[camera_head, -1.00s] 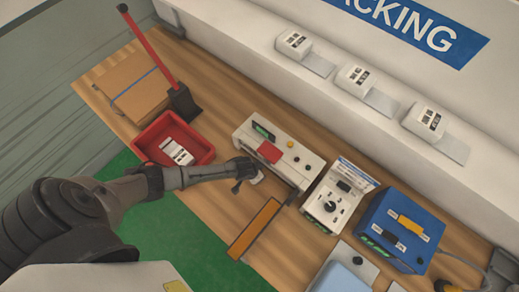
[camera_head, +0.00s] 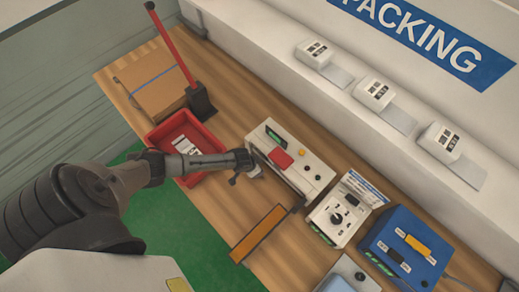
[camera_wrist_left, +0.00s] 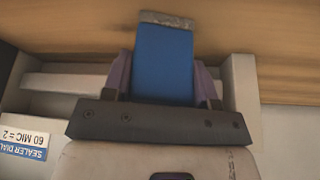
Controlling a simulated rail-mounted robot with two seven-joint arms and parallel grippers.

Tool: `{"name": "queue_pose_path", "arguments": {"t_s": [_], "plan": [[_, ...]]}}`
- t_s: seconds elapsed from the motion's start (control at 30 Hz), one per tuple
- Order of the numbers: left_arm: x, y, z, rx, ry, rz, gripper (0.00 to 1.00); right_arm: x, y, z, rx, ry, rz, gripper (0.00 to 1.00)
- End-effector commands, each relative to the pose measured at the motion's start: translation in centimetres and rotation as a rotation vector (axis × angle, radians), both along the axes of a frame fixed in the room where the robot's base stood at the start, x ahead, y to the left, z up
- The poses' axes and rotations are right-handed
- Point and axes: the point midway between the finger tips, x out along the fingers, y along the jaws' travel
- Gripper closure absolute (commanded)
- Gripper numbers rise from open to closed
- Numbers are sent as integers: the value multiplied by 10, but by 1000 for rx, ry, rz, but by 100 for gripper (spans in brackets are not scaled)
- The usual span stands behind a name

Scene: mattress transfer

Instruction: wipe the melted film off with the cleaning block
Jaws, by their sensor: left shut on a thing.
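My left gripper (camera_head: 246,172) is at the front left of the white sealer machine (camera_head: 311,180), which has a red piece on top. In the left wrist view the gripper (camera_wrist_left: 164,85) is shut on the cleaning block (camera_wrist_left: 164,60), a blue block with a worn grey end that points away from the wrist. The pale sealer body (camera_wrist_left: 75,82) lies behind the fingers. I cannot tell whether the block touches it. I cannot make out the melted film in either view. My right gripper is not in view.
A red bin (camera_head: 158,133) with a white labelled packet stands left of the sealer. An orange-topped bar (camera_head: 258,233) lies in front. A white dial box (camera_head: 338,212) and a blue box (camera_head: 405,243) stand to the right. A cardboard box (camera_head: 155,80) and red-handled tool (camera_head: 172,48) stand behind.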

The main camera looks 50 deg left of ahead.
Motion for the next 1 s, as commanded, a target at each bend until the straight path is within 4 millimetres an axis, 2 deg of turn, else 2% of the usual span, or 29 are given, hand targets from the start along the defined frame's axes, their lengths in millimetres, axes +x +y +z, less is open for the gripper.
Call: {"name": "queue_pose_path", "arguments": {"t_s": [0.1, 0.37, 0.8, 1.0], "plan": [[-1, 5, 0, 2, 3, -1, 76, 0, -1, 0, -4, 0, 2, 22], [-1, 3, 1, 1, 3, -1, 76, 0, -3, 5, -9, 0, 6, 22], [1, -29, -1, -1, 3, 1, 76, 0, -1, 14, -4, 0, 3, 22], [1, -37, -3, 0, 5, 0, 76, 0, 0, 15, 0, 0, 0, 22]]}}
